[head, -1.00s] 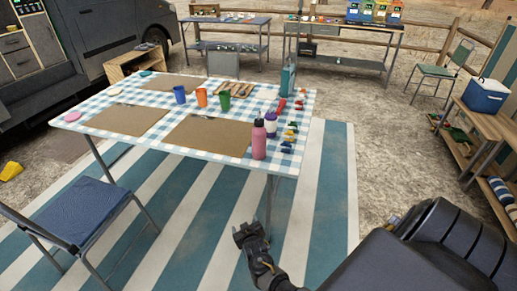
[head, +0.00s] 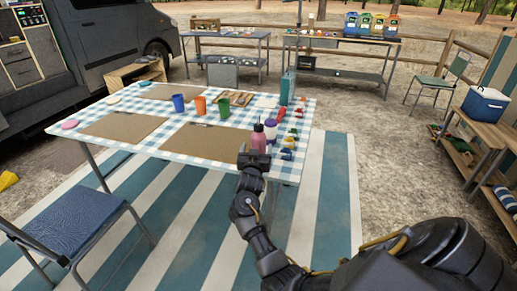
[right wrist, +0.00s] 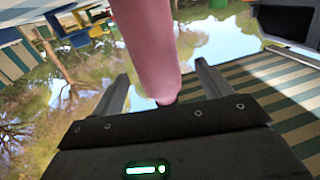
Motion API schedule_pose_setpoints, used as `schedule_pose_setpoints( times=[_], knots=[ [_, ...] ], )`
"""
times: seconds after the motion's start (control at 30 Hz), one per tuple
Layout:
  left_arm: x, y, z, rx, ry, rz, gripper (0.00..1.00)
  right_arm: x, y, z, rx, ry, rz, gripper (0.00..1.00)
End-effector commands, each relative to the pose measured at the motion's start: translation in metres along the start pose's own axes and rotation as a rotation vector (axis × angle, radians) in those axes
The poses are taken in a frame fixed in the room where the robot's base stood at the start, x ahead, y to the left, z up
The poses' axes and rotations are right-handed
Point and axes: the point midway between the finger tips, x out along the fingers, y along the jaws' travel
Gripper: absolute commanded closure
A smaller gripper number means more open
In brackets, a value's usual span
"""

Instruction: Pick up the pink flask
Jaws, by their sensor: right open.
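The pink flask (head: 259,137) stands upright near the table's near right corner, its lower part hidden behind my right gripper (head: 254,158) in the head view. In the right wrist view the pink flask (right wrist: 147,45) rises between the two spread fingers of my right gripper (right wrist: 160,80). The gripper is open, and gaps show between the flask and both fingers. My left gripper is not in view.
The flask stands on the checked table (head: 285,172). Brown placemats (head: 200,150) lie to the left. A blue chair (head: 75,222) stands at the front left.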

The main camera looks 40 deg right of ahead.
Motion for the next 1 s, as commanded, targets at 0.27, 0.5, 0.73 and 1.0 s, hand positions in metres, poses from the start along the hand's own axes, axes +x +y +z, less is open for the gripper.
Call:
schedule_pose_setpoints(
  times=[0.27,0.5,0.73,1.0],
  knots=[
    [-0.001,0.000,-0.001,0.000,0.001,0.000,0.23,0.011,0.000,-0.001,0.000,0.000,-0.001,0.23],
    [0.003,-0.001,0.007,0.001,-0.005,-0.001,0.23,0.045,0.003,-0.005,-0.002,0.000,-0.001,0.23],
    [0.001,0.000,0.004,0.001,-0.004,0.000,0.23,0.059,0.003,-0.004,0.000,-0.001,-0.001,0.23],
    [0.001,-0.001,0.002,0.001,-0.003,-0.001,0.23,0.058,0.003,-0.004,0.000,-0.001,-0.002,0.37]
  ],
)
